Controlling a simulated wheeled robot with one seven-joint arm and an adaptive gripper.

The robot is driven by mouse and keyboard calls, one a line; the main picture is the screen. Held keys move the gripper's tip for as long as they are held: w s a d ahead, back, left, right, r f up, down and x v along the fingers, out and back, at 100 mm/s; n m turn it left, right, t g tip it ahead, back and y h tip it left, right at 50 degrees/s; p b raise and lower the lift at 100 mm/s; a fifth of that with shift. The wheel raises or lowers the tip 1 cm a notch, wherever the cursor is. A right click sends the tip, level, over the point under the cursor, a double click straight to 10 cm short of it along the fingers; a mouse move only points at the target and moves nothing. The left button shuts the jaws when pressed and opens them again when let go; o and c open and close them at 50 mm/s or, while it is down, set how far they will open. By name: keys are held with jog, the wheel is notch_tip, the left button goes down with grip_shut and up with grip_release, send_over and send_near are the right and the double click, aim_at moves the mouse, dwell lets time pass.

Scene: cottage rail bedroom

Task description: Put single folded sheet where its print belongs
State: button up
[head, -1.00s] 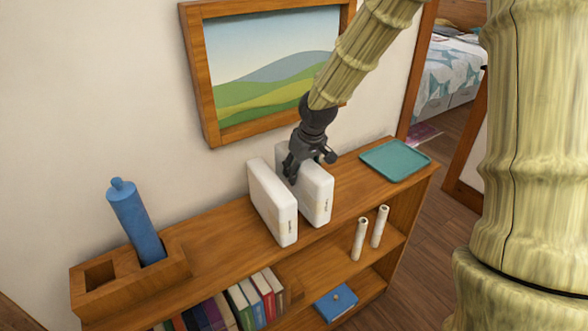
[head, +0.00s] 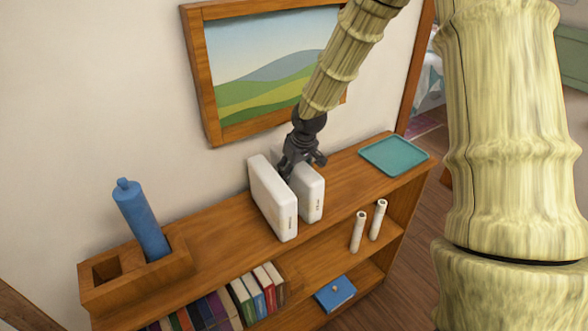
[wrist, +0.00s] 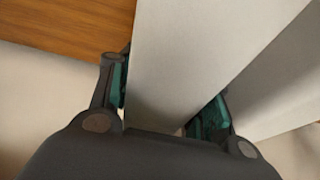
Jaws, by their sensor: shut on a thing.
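Two white, thick folded slabs stand upright side by side on the wooden shelf top (head: 240,232). The right slab (head: 314,194) also shows in the wrist view (wrist: 185,60). My gripper (head: 289,172) is shut on it from above, with one teal-padded finger on each side of it. The left slab (head: 272,202) stands close beside it, and in the wrist view it is on the right (wrist: 270,85). Both carry a small dark print on the narrow front face, too small to read. I cannot tell whether the held slab touches the shelf.
A teal tray (head: 394,154) lies at the right end of the shelf top. A blue cylinder (head: 143,222) stands in a wooden holder (head: 182,268) at the left. Lower shelves hold books (head: 246,300), two white tubes (head: 358,232) and a blue box (head: 336,294). A framed picture (head: 260,75) hangs behind.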

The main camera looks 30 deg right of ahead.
jog(key=shift+f, duration=0.1)
jog(key=o, duration=1.4)
